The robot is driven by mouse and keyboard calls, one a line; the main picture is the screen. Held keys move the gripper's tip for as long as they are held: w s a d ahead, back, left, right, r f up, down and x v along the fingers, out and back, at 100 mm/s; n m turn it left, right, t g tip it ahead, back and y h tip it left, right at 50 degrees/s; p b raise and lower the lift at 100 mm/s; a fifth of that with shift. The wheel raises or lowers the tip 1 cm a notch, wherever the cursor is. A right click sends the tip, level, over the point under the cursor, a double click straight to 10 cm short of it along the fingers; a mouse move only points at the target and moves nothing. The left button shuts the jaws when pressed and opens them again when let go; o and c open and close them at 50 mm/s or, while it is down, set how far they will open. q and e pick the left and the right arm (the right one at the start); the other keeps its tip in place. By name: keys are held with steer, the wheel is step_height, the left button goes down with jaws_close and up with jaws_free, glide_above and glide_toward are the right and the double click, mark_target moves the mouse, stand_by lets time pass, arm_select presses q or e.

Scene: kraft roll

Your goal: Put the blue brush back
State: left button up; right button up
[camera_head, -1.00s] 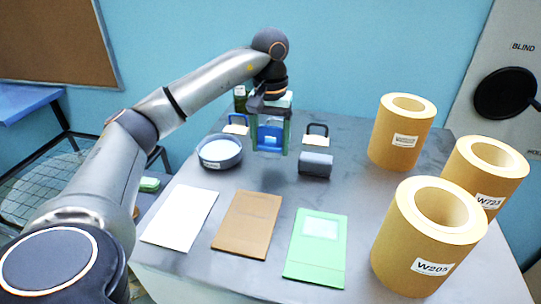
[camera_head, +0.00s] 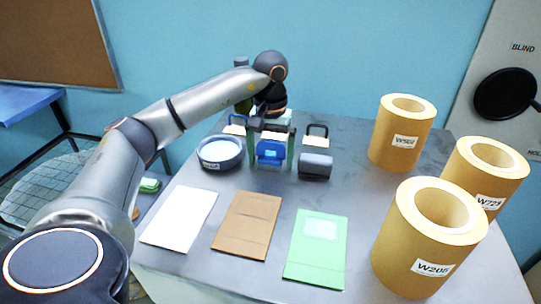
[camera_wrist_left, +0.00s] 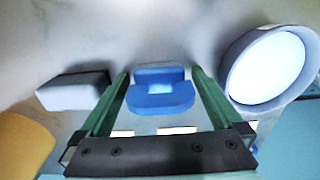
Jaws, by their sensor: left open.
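The blue brush (camera_head: 270,153) sits low at the back of the grey table, between the round bowl and a grey block. My left gripper (camera_head: 271,160) is open, with a green finger on each side of the brush. In the left wrist view the brush (camera_wrist_left: 160,92) lies between the two fingers (camera_wrist_left: 160,85), with a visible gap on both sides. The gripper body hides what is behind the brush. My right gripper is not in view.
A bowl (camera_head: 221,153) stands left of the brush and a grey block (camera_head: 315,166) close on its right. White, brown and green flat sheets (camera_head: 247,224) lie in front. Several kraft rolls (camera_head: 401,135) stand at the right. Bare table lies between.

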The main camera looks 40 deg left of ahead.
mark_target(271, 144)
arm_select(q)
steer(key=shift+r, duration=0.25)
step_height(271, 144, up, 6)
steer(key=shift+w, duration=0.1)
step_height(271, 144, up, 6)
steer(key=p, duration=0.3)
